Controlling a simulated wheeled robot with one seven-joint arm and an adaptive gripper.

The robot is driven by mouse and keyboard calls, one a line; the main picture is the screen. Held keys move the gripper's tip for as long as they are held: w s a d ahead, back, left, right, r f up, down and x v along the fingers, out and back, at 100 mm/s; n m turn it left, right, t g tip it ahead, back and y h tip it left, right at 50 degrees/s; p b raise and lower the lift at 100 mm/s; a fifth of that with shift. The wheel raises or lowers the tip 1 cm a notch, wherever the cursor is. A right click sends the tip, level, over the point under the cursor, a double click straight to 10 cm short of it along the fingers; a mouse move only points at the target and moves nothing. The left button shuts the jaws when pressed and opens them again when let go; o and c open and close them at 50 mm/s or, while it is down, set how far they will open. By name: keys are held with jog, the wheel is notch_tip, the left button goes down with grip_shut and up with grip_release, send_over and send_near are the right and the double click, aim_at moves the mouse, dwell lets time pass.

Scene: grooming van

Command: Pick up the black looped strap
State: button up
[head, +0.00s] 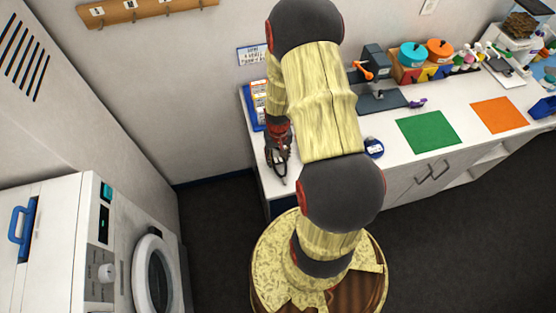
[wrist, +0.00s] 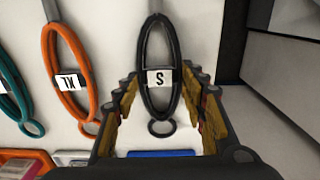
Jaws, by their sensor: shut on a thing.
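The black looped strap (wrist: 174,48) is a long narrow loop with a white tag marked "S" and a small ring at its lower end. In the wrist view it lies between the fingers of my gripper (wrist: 160,78), which is shut on it. A grey band runs from its top end. In the head view my gripper (head: 278,163) is low over the left end of the white counter (head: 390,150), and the strap is hard to tell from the dark fingers there.
An orange looped strap (wrist: 49,48) tagged "XL" and a teal one (wrist: 10,82) are left of the black strap. A blue-edged tray (head: 248,108) stands behind my gripper. Green (head: 429,131) and orange (head: 498,115) mats lie further right. A washer (head: 85,245) stands at left.

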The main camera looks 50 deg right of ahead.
aim_at(278, 158)
jog(key=shift+r, duration=0.45)
notch_tip(278, 158, up, 2)
jog(key=shift+w+r, duration=0.1)
jog(key=shift+r, duration=0.15)
jog(key=s+a+r+p, duration=0.1)
jog(key=s+a+r, duration=0.6)
jog(key=s, duration=0.5)
notch_tip(278, 158, up, 3)
jog(key=shift+s+f, duration=0.2)
